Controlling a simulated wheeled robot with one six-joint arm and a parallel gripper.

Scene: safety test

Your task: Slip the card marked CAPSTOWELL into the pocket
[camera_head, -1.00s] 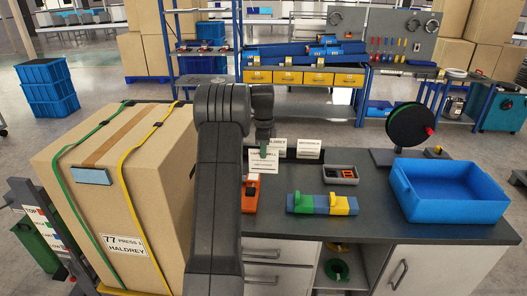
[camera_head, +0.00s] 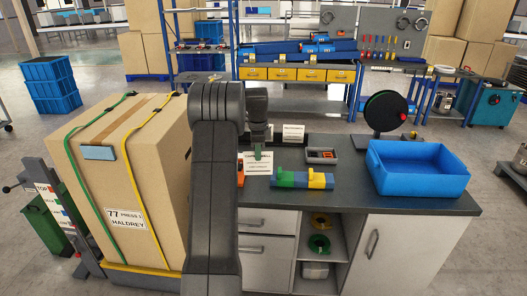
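My gripper (camera_head: 257,152), with green fingertips, is shut on a white card (camera_head: 259,166) by its top edge. The card hangs upright over the bench's left part; its large print ends in "WELL", the start is hard to read. The strapped cardboard box (camera_head: 135,150) stands left of my arm. I cannot tell which part, if any, is the pocket. The card is apart from the box, with my arm between.
On the bench (camera_head: 349,205) are another white card (camera_head: 293,132), a blue, green and yellow block piece (camera_head: 301,180), a grey tray (camera_head: 321,156), a blue bin (camera_head: 418,168) and a black reel (camera_head: 386,112). An orange item is mostly hidden behind my held card.

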